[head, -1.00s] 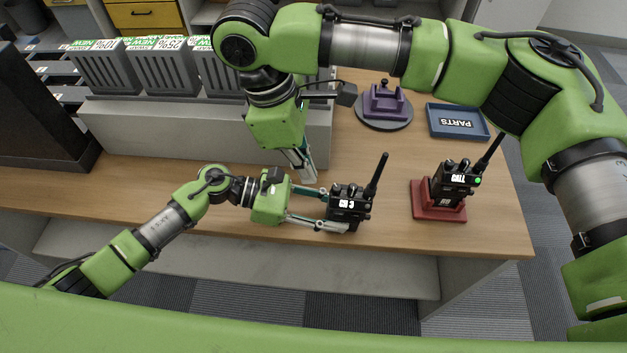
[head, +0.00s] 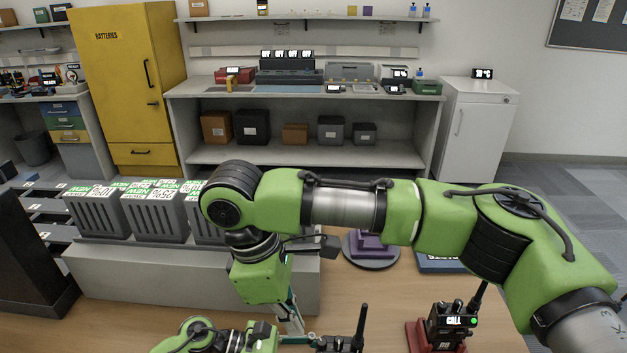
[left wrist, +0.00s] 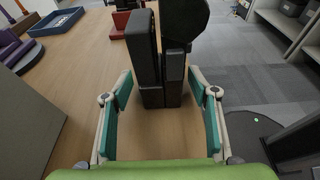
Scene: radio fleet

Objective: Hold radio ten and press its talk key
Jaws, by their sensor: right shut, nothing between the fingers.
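A black radio (head: 342,345) with an upright antenna shows at the bottom edge of the head view, mostly cut off. In the left wrist view the dark radio (left wrist: 152,75) stands upright between the fingers of my left gripper (left wrist: 160,88). Its green-padded fingers are apart on both sides, with narrow gaps seeming to show. My right gripper (head: 291,322) is shut and empty, pointing down just left of that radio. Another black radio (head: 452,322), with a lit CALL display and green light, stands in a red holder (head: 420,338) at right. I cannot read which radio is ten.
A purple stand (head: 368,247) on a round base and a blue parts tray (left wrist: 58,22) are further back on the table. A yellow battery cabinet (head: 125,80) and shelves (head: 300,155) are at the back.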

